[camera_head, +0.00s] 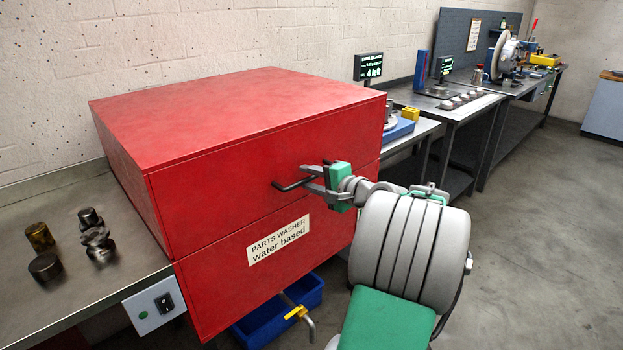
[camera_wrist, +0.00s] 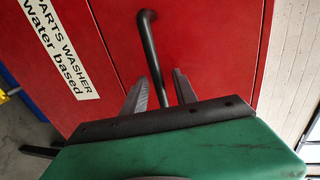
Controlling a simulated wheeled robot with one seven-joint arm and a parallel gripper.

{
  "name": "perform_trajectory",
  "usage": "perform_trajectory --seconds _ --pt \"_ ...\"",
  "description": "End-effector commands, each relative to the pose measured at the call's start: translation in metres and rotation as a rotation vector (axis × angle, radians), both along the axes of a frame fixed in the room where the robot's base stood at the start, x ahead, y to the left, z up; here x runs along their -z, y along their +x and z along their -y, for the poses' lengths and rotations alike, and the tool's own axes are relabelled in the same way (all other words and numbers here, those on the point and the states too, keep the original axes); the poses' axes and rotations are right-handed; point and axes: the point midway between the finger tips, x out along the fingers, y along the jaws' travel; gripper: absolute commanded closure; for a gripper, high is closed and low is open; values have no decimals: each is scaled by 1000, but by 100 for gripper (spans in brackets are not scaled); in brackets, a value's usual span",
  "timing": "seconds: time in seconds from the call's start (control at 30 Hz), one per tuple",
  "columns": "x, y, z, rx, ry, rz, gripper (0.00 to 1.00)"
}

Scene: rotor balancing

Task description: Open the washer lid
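The parts washer (camera_head: 250,180) is a large red box with a label on its lower front. Its lid (camera_head: 235,100) is down, with a seam across the front below the black bar handle (camera_head: 291,185). My gripper (camera_head: 308,178) is at the right part of the handle. In the wrist view, the handle (camera_wrist: 148,45) runs down between my two grey fingers (camera_wrist: 160,88). The fingers stand apart on either side of the bar, and a gap seems to show beside it. The far end of the handle is hidden behind the gripper body.
A bench at left (camera_head: 75,290) holds several metal parts. A blue bin (camera_head: 270,318) and a tap with a yellow lever (camera_head: 297,312) are underneath. Workbenches (camera_head: 455,112) stand behind at right; the floor at right (camera_head: 560,230) is clear.

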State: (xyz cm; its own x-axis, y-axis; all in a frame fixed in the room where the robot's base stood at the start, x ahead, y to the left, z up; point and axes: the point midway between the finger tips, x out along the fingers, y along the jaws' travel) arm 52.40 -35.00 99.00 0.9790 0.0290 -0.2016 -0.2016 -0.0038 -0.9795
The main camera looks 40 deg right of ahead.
Motion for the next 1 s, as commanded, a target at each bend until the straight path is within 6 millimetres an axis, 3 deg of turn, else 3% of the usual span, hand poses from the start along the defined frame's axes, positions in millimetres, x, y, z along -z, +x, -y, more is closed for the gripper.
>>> perform_trajectory --seconds 0.43,1.0 --pt "0 -1 1 1 0 0 100" --pt "0 -1 1 2 0 -1 100"
